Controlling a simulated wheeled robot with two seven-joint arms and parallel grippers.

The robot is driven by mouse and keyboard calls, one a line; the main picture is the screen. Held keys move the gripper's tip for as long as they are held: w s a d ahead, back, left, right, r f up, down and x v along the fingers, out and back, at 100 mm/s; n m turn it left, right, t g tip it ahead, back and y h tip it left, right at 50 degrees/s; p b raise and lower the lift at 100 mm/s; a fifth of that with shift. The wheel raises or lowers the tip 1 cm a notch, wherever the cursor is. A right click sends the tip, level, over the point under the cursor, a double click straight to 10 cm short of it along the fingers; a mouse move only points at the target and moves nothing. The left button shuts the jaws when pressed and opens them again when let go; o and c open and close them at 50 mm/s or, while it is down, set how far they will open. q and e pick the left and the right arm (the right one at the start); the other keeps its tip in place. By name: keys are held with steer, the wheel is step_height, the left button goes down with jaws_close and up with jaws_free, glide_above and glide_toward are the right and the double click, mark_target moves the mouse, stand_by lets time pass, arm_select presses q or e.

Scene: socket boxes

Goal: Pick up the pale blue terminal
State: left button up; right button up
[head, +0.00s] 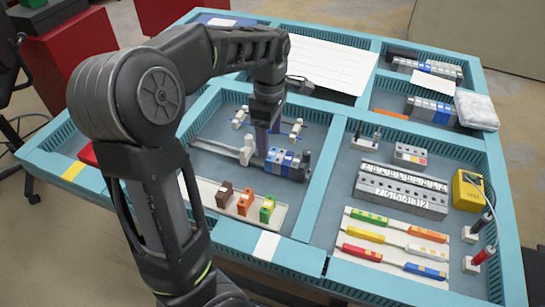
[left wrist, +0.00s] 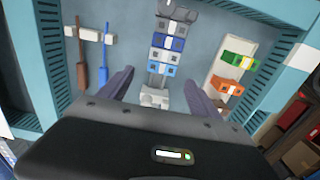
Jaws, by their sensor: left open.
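A row of terminals on a rail lies in the middle compartment. In the left wrist view the open fingers (left wrist: 157,92) stand either side of the row's white end piece (left wrist: 155,98). My right gripper is not in view.
A white tray (head: 228,203) with brown, orange and green terminals lies in front of the row. Screwdrivers on a white holder (head: 297,131) lie behind it. Teal divider walls (head: 325,190) border the compartment. Bare grey floor lies between row and tray.

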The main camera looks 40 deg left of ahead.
mark_target(270, 153)
arm_select(q)
steer(key=shift+f, duration=0.5)
steer(key=shift+f, duration=0.1)
step_height(270, 153, down, 5)
steer(key=shift+s+f, duration=0.1)
steer(key=shift+c, duration=0.4)
jaws_close()
stand_by(0.8)
